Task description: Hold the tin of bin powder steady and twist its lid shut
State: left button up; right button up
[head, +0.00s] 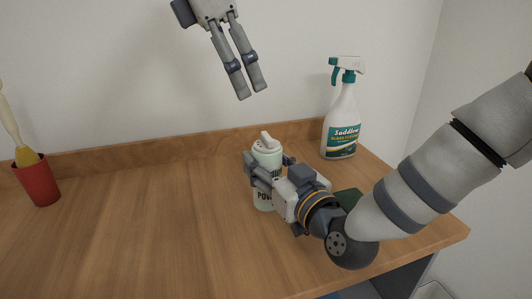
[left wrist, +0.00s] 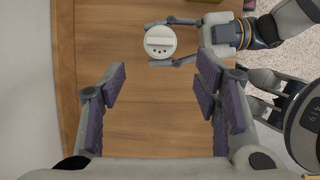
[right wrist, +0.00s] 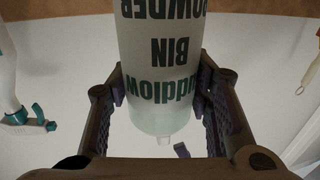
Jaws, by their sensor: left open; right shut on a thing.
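The tin of bin powder (head: 263,200) stands upright on the wooden table, pale green with dark lettering. Its white lid (head: 267,147) sits on top, with dark holes and a raised bar; how tight it is cannot be told. My right gripper (head: 266,170) is shut around the tin's body from the right. The right wrist view shows the tin's lettering (right wrist: 165,50) upside down between the two fingers. My left gripper (head: 252,94) is open and empty, above the tin and apart from it. In the left wrist view the lid (left wrist: 160,42) lies beyond the left fingertips.
A spray bottle (head: 341,128) stands at the back right. A red cup (head: 37,181) with a brush in it stands at the far left. A dark green thing (head: 348,199) is partly hidden behind my right arm. A wooden ledge (head: 150,146) runs along the wall. The table's middle left is clear.

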aim_at(265, 136)
pick_arm(q)
jog(key=shift+m, duration=0.4)
jog(key=x, duration=1)
jog(key=shift+d+f, duration=0.1)
jog(key=shift+f, duration=0.2)
